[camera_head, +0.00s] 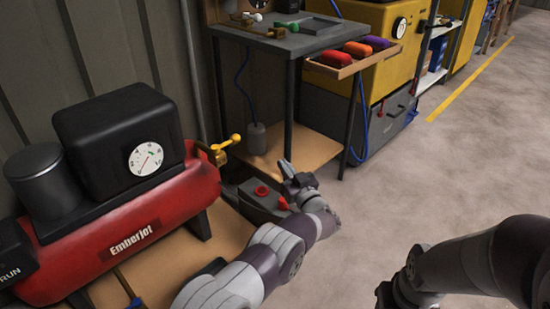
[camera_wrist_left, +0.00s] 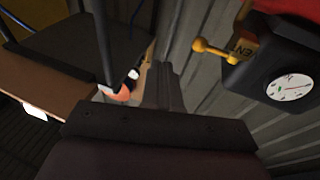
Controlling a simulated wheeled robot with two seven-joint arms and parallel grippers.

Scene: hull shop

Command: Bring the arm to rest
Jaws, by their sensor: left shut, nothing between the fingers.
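My left arm reaches in from the bottom of the head view. Its gripper (camera_head: 288,170) is shut and empty, held in the air in front of the dark workbench (camera_head: 270,38) and just above a low grey box with red parts (camera_head: 250,198). In the left wrist view the shut dark fingers (camera_wrist_left: 168,88) point toward the ribbed wall.
A red Emberjet compressor (camera_head: 125,240) with a black gauge box (camera_head: 118,130) and yellow valve handle (camera_head: 228,143) stands left. Open floor (camera_head: 470,150) lies right.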

